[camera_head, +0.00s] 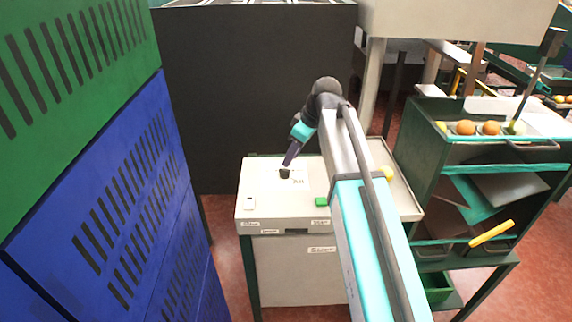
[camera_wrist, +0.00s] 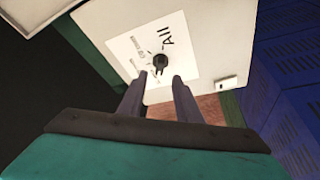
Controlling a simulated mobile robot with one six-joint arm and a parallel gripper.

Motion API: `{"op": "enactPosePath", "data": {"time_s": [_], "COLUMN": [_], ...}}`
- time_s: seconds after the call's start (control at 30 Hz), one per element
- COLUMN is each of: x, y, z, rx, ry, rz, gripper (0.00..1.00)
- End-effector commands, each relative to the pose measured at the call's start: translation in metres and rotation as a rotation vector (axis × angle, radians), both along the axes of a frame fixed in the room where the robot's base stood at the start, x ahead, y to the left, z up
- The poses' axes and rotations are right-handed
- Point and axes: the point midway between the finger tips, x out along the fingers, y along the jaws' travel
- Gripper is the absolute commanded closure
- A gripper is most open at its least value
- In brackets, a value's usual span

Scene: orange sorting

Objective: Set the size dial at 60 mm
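The size dial is a small black knob (camera_head: 284,173) on a white label plate on top of a pale cabinet (camera_head: 262,211). In the wrist view the knob (camera_wrist: 160,62) sits in the middle of the plate (camera_wrist: 135,52), with tick marks around it and large letters "All" beside it. The smaller print is too small to read. My gripper (camera_wrist: 157,82) has its two dark fingers spread apart, with the knob just beyond their tips. In the head view my gripper (camera_head: 288,163) points down at the knob. Whether the fingers touch the knob cannot be told.
A white switch (camera_head: 250,203) and a green button (camera_head: 321,202) are on the cabinet top. Blue and green crates (camera_head: 120,190) stand at the left. A green rack (camera_head: 480,150) with oranges (camera_head: 466,128) stands at the right. A dark panel (camera_head: 240,90) is behind the cabinet.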

Motion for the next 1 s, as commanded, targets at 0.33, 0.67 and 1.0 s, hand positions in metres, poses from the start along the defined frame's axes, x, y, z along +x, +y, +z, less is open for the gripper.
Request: {"op": "enactPosePath", "data": {"time_s": [0.33,0.67,1.0], "x": [0.007,0.011,0.011], "y": [0.012,0.018,0.018], "z": [-0.034,-0.052,-0.053], "rx": [0.0,0.0,0.0], "ry": [0.002,0.0,0.0], "rz": [-0.001,-0.001,-0.002], "gripper": [0.69,0.69,0.7]}}
